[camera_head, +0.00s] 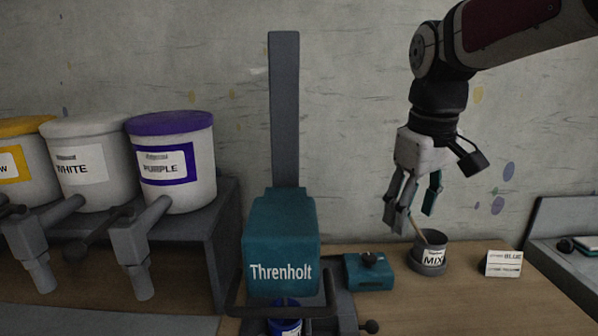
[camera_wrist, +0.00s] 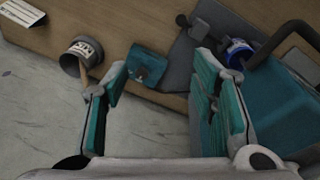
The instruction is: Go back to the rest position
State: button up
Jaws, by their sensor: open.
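My gripper (camera_head: 416,212) hangs from the arm at the right, fingers pointing down, above and slightly left of the grey MIX cup (camera_head: 432,258). In the wrist view my gripper (camera_wrist: 158,82) shows its two teal-padded fingers spread apart, with nothing between them. The MIX cup also shows in the wrist view (camera_wrist: 84,50), upright on the table, with a wooden stick (camera_head: 420,235) standing in it. The left fingertip lies close to the stick in the wrist view; I cannot tell whether they touch.
A teal Threnholt machine (camera_head: 283,245) with a tall grey column stands at centre, a blue-labelled can (camera_head: 285,326) at its front. A small teal box (camera_head: 368,272) lies left of the cup, a BLUE card (camera_head: 503,263) right. Paint buckets, including PURPLE (camera_head: 200,150), stand left.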

jog(key=s+f+m+t+p, duration=0.2)
jog(key=s+m, duration=0.3)
jog(key=s, duration=1.8)
jog(key=shift+s+d+f+p, duration=0.15)
jog(key=shift+d+f+p, duration=0.15)
jog(key=shift+f+p, duration=0.35)
